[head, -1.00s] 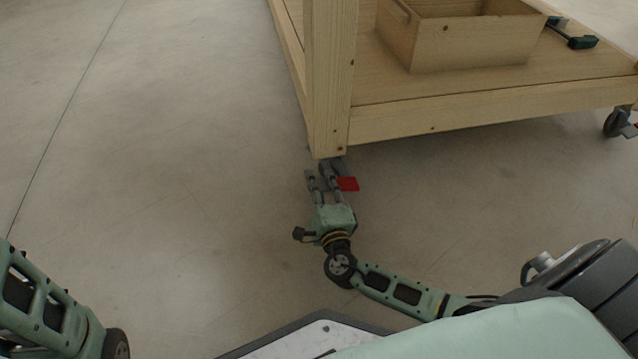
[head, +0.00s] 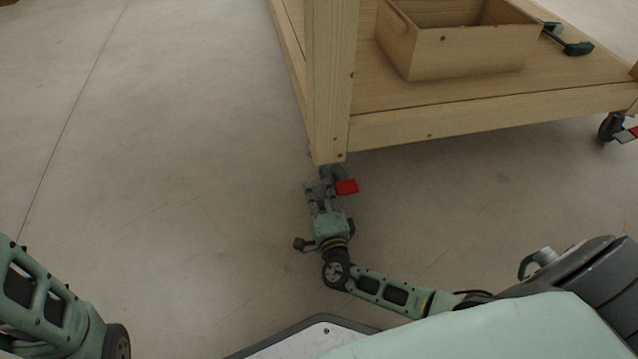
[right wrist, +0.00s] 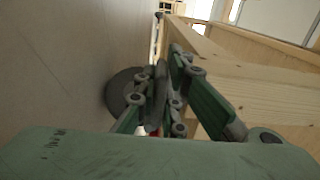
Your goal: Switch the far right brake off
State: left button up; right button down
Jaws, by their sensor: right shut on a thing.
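A caster under the near corner leg of the wooden workbench (head: 331,90) carries a red brake pedal (head: 346,187). Its dark wheel (right wrist: 122,95) shows in the right wrist view, left of the fingers. My right gripper (head: 320,184) is low at the floor at this caster, with the red pedal just right of its fingers. Its fingers (right wrist: 162,95) are shut on a grey part of the caster, mostly hidden by the fingers. A sliver of red shows near the palm in the right wrist view. My left gripper is out of view; only part of its arm shows at lower left.
Another caster (head: 611,126) with a red brake pedal (head: 632,132) stands at the right edge. The floor left of the bench is clear.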

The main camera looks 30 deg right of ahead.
jog(key=shift+f+n+p, duration=0.35)
jog(key=shift+n+p, duration=0.6)
jog(key=shift+n, duration=0.15)
jog(key=shift+f+n, duration=0.2)
jog(key=shift+n, duration=0.1)
jog(key=c, duration=1.8)
grip_release()
jog(key=shift+c, duration=0.2)
jog(key=shift+s, duration=0.1)
jog(key=v, duration=0.7)
jog(key=shift+s+a, duration=0.1)
jog(key=shift+s, duration=0.1)
jog(key=shift+s+f, duration=0.1)
